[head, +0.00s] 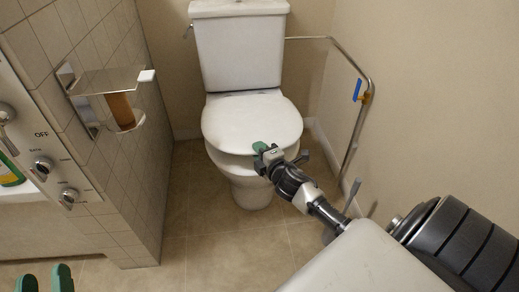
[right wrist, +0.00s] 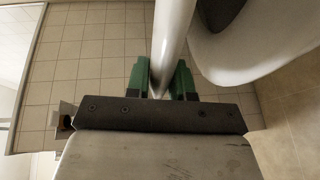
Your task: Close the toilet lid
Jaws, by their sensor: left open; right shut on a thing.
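The white toilet (head: 242,50) stands against the back wall. Its lid (head: 250,118) is tilted low over the bowl (head: 250,190), not flat on it; in the right wrist view the lid (right wrist: 172,40) shows as a white edge apart from the bowl (right wrist: 250,50), whose dark opening shows. My right gripper (head: 260,148) is at the front edge of the lid; in the right wrist view its green fingers (right wrist: 160,80) are shut on the lid's edge, one on each side. My left gripper (head: 45,280) is open and empty at the lower left corner.
A tiled partition with a paper holder (head: 105,85) stands left of the toilet. A metal grab rail (head: 357,130) is on the right. A panel with knobs (head: 42,166) is at far left. Tiled floor (head: 200,215) in front of the toilet is clear.

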